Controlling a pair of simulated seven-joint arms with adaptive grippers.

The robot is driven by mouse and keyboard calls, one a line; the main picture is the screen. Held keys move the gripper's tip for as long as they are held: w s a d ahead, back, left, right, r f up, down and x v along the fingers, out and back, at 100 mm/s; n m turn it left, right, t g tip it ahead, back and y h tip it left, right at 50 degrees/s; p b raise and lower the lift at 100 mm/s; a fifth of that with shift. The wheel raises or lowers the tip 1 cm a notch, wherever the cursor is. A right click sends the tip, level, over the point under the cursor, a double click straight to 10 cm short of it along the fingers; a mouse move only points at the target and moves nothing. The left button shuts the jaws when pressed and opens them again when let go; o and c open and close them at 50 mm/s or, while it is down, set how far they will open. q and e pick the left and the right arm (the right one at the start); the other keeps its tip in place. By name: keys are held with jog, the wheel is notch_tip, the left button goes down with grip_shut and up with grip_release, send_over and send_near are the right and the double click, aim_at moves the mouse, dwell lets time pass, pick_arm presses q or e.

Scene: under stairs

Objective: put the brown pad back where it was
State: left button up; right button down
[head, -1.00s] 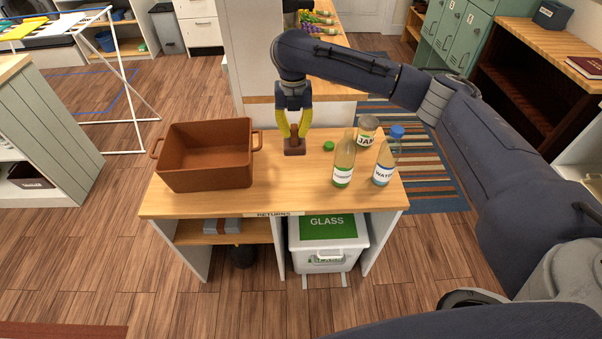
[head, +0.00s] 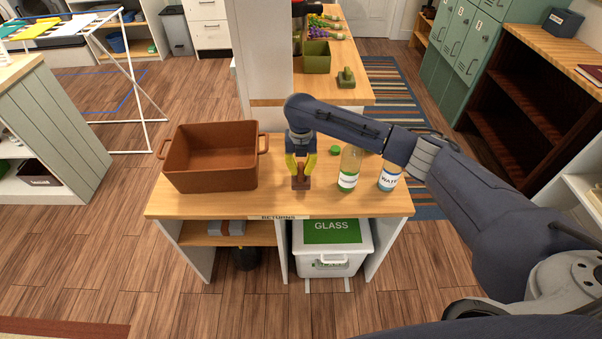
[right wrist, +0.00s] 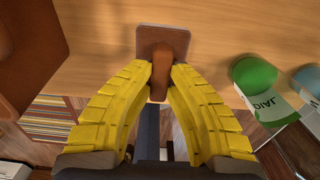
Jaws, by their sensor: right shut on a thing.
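The brown pad (head: 300,184) is a flat square plate with an upright brown handle. My right gripper (head: 301,172) is shut on that handle, with its yellow fingers pointing down. In the right wrist view the pad's plate (right wrist: 163,38) shows beyond the fingertips (right wrist: 160,78), over the wooden top of the returns table (head: 279,199). The pad is at the table's front middle, between the brown tub and the bottles. I cannot tell whether it touches the table. My left gripper is not in view.
A brown tub (head: 211,170) stands left of the pad. A green-capped bottle (head: 349,172), a water bottle (head: 388,180) and a green lid (head: 335,150) are to the right. A green pad (head: 346,78) and green bin (head: 316,58) sit on the back counter. A glass bin (head: 331,258) is below.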

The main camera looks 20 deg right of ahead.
aim_at(301, 168)
jog(key=shift+f, duration=1.25)
jog(key=shift+f, duration=0.1)
jog(key=c, duration=1.4)
grip_release()
notch_tip(301, 168, up, 12)
jog(key=shift+r, duration=0.1)
